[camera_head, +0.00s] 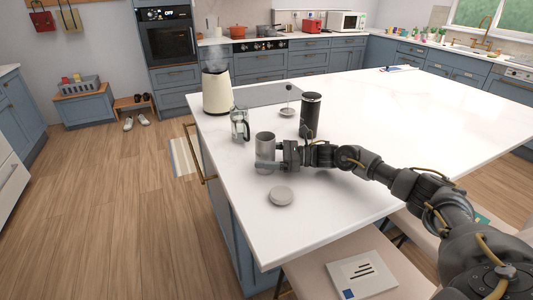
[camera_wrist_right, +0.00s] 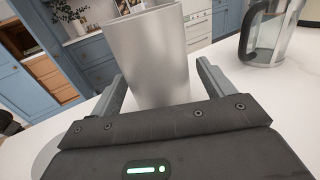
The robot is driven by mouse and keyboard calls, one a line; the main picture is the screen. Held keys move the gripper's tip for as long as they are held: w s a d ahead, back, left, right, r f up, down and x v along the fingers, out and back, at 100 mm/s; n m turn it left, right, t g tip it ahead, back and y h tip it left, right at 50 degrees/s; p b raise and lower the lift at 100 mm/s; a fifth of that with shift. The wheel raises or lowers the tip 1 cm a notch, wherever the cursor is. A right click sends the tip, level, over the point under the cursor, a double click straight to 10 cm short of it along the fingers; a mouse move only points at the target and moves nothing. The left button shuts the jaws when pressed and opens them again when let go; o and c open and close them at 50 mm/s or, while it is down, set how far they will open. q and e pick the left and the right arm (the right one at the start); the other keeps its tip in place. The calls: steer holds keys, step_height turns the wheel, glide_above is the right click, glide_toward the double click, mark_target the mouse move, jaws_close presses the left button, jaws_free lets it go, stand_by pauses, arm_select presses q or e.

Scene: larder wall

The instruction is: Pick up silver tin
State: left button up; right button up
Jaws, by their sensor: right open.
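The silver tin (camera_head: 265,147) stands upright on the white island top in the head view, near its left edge. My right gripper (camera_head: 268,165) is at the tin's lower part, reaching in from the right. In the right wrist view the silver tin (camera_wrist_right: 150,57) stands between the two open fingers of my right gripper (camera_wrist_right: 160,85), with a gap showing at the right finger. The tin's lower end is hidden behind the gripper body. My left gripper does not show.
A glass press (camera_head: 240,124) stands just behind the tin, with a cream kettle (camera_head: 217,92) beyond it. A black cylinder (camera_head: 310,115) stands behind my right arm. A round grey disc (camera_head: 281,196) lies in front of the tin.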

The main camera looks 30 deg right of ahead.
mark_target(266, 146)
steer(key=c, duration=1.2)
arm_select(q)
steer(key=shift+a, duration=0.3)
